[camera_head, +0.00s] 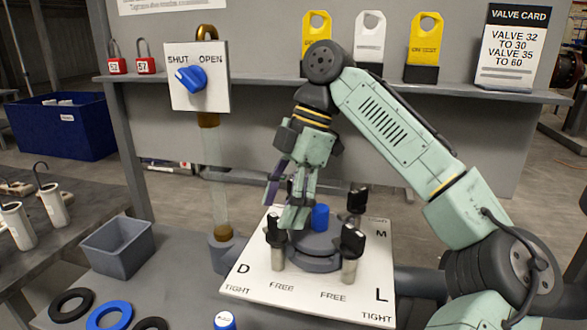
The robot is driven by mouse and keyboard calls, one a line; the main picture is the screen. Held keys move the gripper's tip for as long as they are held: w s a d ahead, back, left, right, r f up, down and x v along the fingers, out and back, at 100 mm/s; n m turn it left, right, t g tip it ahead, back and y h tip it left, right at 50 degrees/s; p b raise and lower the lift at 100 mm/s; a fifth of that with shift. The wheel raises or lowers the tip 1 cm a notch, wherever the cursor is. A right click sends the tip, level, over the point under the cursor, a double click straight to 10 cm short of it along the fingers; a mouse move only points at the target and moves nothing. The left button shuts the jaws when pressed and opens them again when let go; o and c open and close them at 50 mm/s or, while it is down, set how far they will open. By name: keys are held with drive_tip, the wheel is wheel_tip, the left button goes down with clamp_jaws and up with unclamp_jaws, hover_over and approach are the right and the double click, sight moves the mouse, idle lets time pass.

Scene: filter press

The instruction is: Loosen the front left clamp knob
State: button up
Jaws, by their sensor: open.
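The front left clamp knob (276,256) is a black-topped knob on a metal post, near the D corner of a white plate (312,288). My gripper (284,212) points down just above and behind this knob, open. Its fingers overlap the knob's top in the picture, so I cannot tell whether they touch it. The front right knob (352,243) and the back right knob (357,198) stand clear of my gripper. A grey round body (312,255) with a blue part (320,217) sits between the knobs. The back left area is hidden behind my gripper.
A valve panel with a blue handle (191,78) and a clear tube (215,170) stand left of my gripper. A grey bin (118,247) and rings (108,315) lie at the left. A shelf (270,84) with tags runs behind. My arm fills the right side.

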drive_tip(key=v, duration=0.9)
drive_tip(key=shift+f, duration=0.1)
